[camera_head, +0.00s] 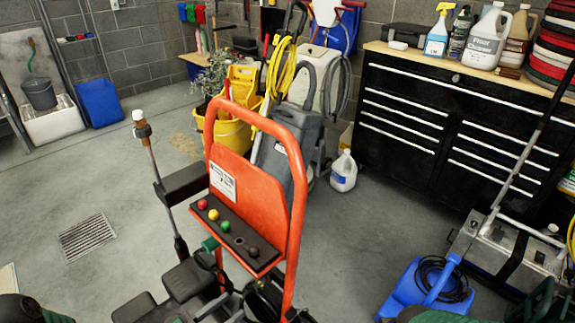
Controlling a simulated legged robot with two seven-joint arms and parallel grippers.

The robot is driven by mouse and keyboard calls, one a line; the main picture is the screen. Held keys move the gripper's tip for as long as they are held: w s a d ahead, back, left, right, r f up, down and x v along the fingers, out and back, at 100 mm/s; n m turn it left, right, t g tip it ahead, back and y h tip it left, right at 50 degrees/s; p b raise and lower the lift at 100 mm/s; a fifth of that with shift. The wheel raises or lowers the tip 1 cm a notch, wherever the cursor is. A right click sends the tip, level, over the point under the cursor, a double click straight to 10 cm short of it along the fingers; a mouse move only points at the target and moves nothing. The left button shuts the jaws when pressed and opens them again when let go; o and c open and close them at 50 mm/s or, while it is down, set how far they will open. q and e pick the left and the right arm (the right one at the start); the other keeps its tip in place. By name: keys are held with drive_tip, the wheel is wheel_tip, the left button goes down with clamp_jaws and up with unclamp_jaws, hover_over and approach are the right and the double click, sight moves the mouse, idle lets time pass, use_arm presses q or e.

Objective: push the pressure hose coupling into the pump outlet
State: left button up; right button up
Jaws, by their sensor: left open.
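An orange-framed pressure washer (257,147) stands upright in front of me. Its sloped panel (238,236) carries red, yellow, green and black knobs. A small green fitting (209,244) sticks out at the panel's lower left. I cannot tell whether it is the hose coupling or the pump outlet. My left gripper (160,293) is at the bottom, left of the washer's base, with its two dark finger pads apart and nothing seen between them. It is below and left of the green fitting. The washer's lower part is cut off by the picture's edge. My right gripper does not show.
A spray lance (152,160) stands upright left of the washer. A yellow mop bucket (227,131) and a white jug (343,172) are behind it.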

sight(254, 290)
use_arm(q)
drive_tip(key=shift+b+x, duration=0.3)
drive_tip(key=shift+x, duration=4.35)
drive_tip(key=shift+s+d+r, duration=0.1)
drive_tip(key=shift+s, duration=0.05)
clamp_jaws()
drive_tip(key=shift+s, duration=0.1)
